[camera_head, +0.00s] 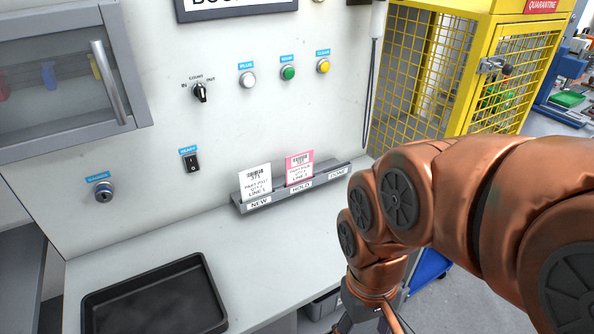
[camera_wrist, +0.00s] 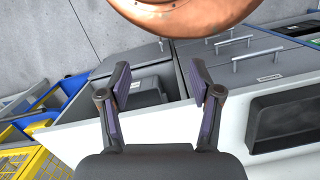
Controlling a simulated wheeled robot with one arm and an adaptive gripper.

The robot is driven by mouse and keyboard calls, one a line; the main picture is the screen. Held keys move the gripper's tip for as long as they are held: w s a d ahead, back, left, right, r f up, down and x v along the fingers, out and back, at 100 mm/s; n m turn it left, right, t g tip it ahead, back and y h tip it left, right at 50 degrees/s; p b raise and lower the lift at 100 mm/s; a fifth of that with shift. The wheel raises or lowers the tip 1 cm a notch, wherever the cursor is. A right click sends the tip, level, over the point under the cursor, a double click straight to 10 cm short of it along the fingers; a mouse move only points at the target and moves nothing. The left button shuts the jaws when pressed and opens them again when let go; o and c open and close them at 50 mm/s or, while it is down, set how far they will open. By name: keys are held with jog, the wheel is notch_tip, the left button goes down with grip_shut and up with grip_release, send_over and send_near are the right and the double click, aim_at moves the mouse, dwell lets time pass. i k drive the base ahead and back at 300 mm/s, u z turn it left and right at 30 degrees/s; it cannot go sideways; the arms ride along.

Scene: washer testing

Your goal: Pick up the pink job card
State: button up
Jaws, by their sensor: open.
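The pink job card (camera_head: 299,168) stands upright in the HOLD place of a grey card rack (camera_head: 319,184) on the white bench, in the head view. A white job card (camera_head: 254,184) stands to its left, in the NEW place. My gripper (camera_wrist: 158,92) is open and empty in the wrist view, with its fingers apart. The gripper end (camera_head: 366,312) is partly cut off at the bottom of the head view, below and to the right of the rack, apart from the cards. The wrist view does not show the cards.
A black tray (camera_head: 155,299) lies on the bench at front left. The wall panel carries a rotary switch (camera_head: 200,92), a rocker switch (camera_head: 190,162) and buttons. A yellow mesh cage (camera_head: 440,65) stands at right. The bench between tray and rack is clear.

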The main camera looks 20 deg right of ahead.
aim_at(299, 168)
jog(key=u, duration=3.7)
jog(key=k, duration=1.3)
jog(key=z, duration=1.9)
